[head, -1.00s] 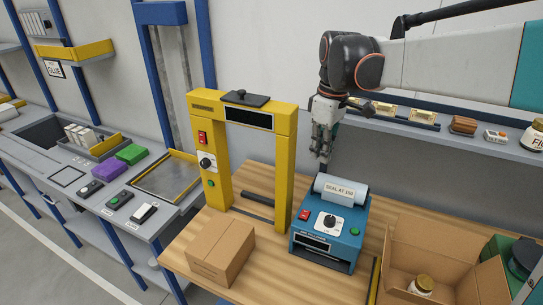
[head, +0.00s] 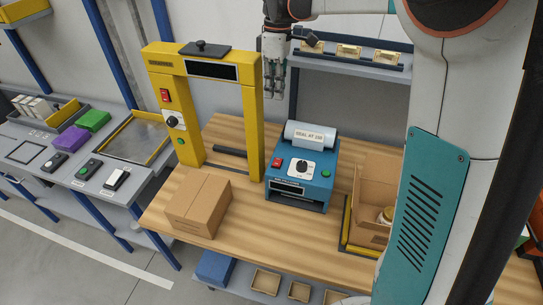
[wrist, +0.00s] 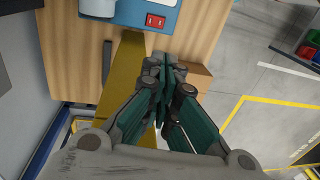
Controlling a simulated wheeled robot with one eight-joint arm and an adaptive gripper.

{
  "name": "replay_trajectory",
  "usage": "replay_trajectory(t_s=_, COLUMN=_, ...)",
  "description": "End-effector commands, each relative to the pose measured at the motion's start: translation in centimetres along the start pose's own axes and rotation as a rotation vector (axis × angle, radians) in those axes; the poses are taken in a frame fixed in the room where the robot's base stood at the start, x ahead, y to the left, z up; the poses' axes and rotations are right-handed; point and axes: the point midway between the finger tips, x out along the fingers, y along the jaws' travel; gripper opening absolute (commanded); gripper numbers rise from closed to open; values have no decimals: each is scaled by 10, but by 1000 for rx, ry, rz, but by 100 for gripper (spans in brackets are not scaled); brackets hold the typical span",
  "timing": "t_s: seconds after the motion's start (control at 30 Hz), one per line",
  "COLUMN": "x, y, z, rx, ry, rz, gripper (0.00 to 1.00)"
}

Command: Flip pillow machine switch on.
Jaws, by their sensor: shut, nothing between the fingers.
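The pillow machine appears to be the blue box (head: 300,175) with a film roll marked "SEAL AT 150" (head: 309,136) on top. It stands on the wooden bench, right of the yellow frame. Its red rocker switch (head: 277,162) is on the left of its sloped face, beside a white dial and a green button. The switch also shows in the wrist view (wrist: 155,21); its position is too small to tell. My gripper (head: 273,94) is shut and empty, pointing down behind the yellow frame's right post, above and behind the machine, apart from it.
The yellow frame (head: 257,140) with its own red switch (head: 164,95) stands left of the machine. A closed carton (head: 198,205) sits in front of it. An open carton (head: 372,195) is at right. A rear shelf (head: 345,60) holds small parts.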

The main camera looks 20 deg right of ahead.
Motion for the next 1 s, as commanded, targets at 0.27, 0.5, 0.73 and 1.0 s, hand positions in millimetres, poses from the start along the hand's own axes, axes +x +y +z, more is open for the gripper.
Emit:
replay_trajectory(t_s=0.27, x=51, y=0, z=0, rx=0, ry=0, rz=0, gripper=0)
replay_trajectory(t_s=0.5, x=98, y=0, z=0, rx=0, ry=0, rz=0, gripper=0)
replay_trajectory(t_s=0.73, x=144, y=0, z=0, rx=0, ry=0, rz=0, gripper=0)
replay_trajectory(t_s=1.0, x=196, y=0, z=0, rx=0, ry=0, rz=0, gripper=0)
